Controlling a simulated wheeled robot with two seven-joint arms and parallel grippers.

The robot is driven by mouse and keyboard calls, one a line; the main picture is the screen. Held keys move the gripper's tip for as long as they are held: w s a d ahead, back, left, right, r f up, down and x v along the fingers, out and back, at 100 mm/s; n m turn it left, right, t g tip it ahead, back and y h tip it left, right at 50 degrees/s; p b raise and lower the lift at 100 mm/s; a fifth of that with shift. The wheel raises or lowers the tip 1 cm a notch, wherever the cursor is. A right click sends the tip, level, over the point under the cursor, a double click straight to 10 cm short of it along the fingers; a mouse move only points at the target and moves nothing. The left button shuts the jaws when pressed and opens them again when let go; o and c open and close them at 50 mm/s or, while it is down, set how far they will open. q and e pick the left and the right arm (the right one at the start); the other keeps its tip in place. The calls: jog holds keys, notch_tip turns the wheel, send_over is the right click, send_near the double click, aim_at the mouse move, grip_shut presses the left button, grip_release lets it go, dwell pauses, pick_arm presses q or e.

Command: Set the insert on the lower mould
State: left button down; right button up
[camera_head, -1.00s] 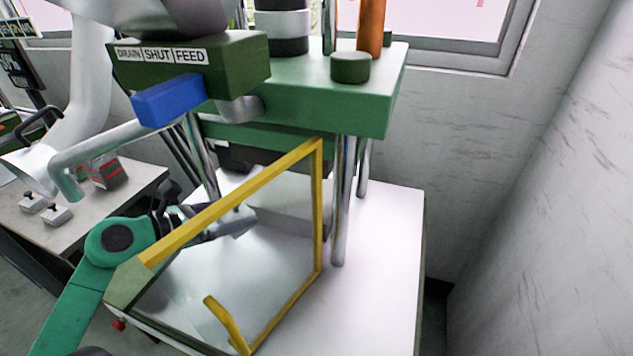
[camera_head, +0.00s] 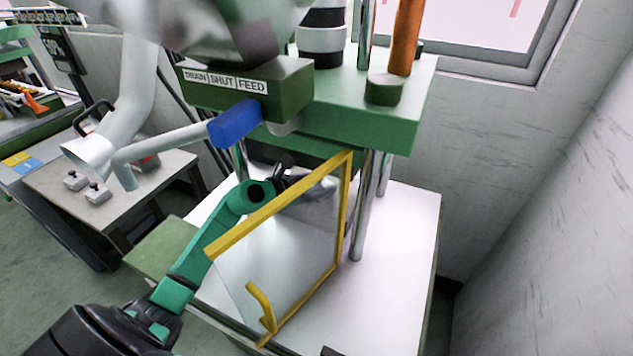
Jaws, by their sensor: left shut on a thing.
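My left gripper (camera_head: 290,180) is between the press posts, just behind the top bar of the yellow guard frame. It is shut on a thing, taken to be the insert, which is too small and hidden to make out. The lower mould (camera_head: 312,204) shows only in part as a grey block behind the clear guard, close to the gripper. I cannot tell whether the held insert touches it. My right gripper is not in view.
The yellow-framed guard (camera_head: 345,215) stands in front of the mould area. A blue-ended lever (camera_head: 235,123) and the green press head (camera_head: 330,110) hang above. A side table (camera_head: 110,205) with small grey pieces stands at left. The white press table (camera_head: 400,235) is clear at right.

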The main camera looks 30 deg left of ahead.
pick_arm(q)
grip_release()
jog(key=shift+f, duration=0.15)
jog(key=shift+s, duration=0.1)
jog(key=b+v, duration=0.1)
jog(key=v, duration=1.1)
jog(key=shift+b, duration=0.4)
